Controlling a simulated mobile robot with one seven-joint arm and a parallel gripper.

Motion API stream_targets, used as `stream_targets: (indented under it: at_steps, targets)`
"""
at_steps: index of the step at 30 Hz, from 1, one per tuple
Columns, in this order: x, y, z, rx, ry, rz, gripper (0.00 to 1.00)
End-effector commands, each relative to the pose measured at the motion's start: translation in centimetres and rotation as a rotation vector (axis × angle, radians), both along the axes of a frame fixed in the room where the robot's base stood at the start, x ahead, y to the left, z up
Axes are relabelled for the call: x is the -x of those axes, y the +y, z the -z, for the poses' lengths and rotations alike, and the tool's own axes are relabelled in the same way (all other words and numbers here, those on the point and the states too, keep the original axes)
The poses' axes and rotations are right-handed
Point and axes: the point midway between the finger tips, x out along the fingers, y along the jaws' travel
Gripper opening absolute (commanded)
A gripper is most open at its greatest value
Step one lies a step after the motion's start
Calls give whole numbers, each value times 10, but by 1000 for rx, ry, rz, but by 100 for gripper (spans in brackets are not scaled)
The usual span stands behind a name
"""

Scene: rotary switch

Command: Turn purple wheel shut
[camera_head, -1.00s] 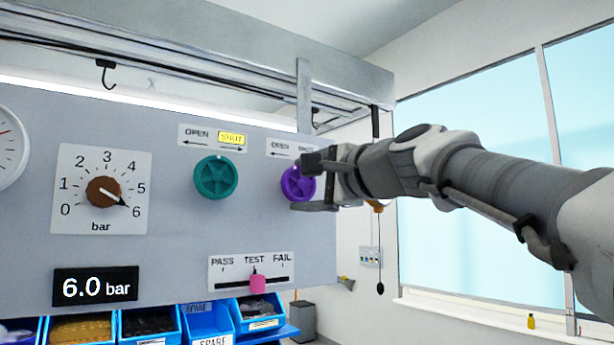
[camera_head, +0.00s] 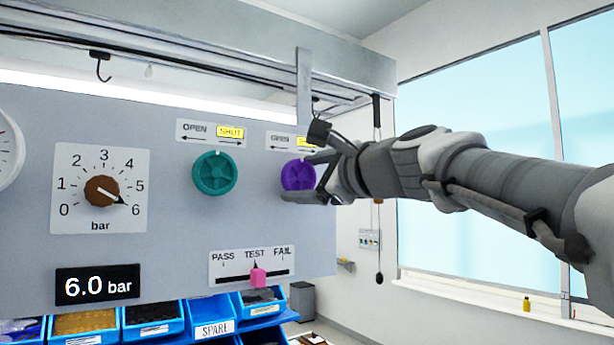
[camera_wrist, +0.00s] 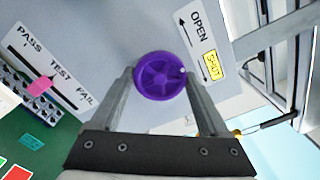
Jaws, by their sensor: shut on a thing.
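The purple wheel (camera_head: 297,175) is on the right part of the grey panel, under a label (camera_head: 292,142) with OPEN and SHUT arrows. In the wrist view the purple wheel (camera_wrist: 159,77) sits between my two fingers, and SHUT on its label (camera_wrist: 212,64) is highlighted yellow. A small pale dot shows near the wheel's rim. My gripper (camera_head: 318,176) is shut on the wheel, one finger on each side of its rim. In the wrist view my gripper (camera_wrist: 160,88) appears tilted relative to the label.
A teal wheel (camera_head: 215,173) with its own label is left of the purple one. A brown dial (camera_head: 102,190) points at 6, and a display (camera_head: 97,286) reads 6.0 bar. A pink slider (camera_head: 258,275) is at TEST. Blue bins (camera_head: 215,323) stand below.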

Motion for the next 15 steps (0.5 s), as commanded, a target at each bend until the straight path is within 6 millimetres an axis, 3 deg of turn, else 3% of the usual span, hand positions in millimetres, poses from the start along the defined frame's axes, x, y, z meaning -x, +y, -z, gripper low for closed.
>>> stream_targets:
  at_steps: [8,9,12,15]
  targets:
    - [0,0,1,-4,5,0,23]
    - [0,0,1,-4,5,0,80]
    - [0,0,1,-3,4,0,98]
    - [0,0,1,-3,3,-1,100]
